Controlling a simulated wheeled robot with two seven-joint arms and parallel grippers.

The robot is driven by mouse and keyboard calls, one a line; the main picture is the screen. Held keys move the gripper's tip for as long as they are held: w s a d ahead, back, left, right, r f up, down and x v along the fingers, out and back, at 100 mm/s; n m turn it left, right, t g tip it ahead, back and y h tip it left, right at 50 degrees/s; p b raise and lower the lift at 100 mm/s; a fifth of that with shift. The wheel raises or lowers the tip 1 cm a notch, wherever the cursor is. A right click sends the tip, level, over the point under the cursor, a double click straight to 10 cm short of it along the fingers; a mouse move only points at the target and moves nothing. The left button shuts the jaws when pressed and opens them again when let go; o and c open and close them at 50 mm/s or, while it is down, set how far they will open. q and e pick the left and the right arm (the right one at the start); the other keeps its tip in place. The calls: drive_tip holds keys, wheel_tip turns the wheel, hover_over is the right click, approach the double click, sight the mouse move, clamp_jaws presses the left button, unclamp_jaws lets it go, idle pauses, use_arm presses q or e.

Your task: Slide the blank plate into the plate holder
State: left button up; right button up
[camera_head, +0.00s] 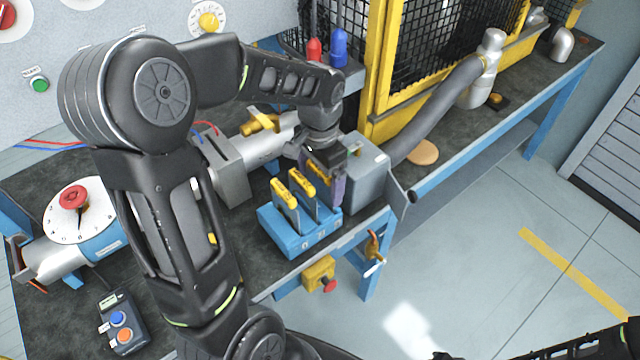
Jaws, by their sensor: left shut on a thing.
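My left gripper (322,165) points down above the right end of a blue slotted rack (290,242). It is shut on a plate with a yellow grip (319,175); the plate's greyish-purple face (338,190) shows below the fingers. The fingers hide part of the plate, and I cannot tell whether its lower edge is in a rack slot. Two other plates with yellow grips, one at the left (284,205) and one in the middle (303,198), stand upright in the rack. A grey slotted housing (228,168) on the pipe may be the plate holder. My right gripper is not in view.
A grey box (367,170) stands close right of the held plate. A ribbed hose (435,115) runs behind it. A dial with a red knob (75,205) and a button box (122,325) are at left. The bench's front edge lies just before the rack.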

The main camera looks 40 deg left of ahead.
use_arm(q)
drive_tip(key=c, duration=0.5)
drive_tip(key=shift+o, duration=0.2)
drive_tip(key=shift+r, duration=0.1)
wheel_tip(320, 180, up, 10)
drive_tip(key=shift+f, duration=0.1)
idle(0.5)
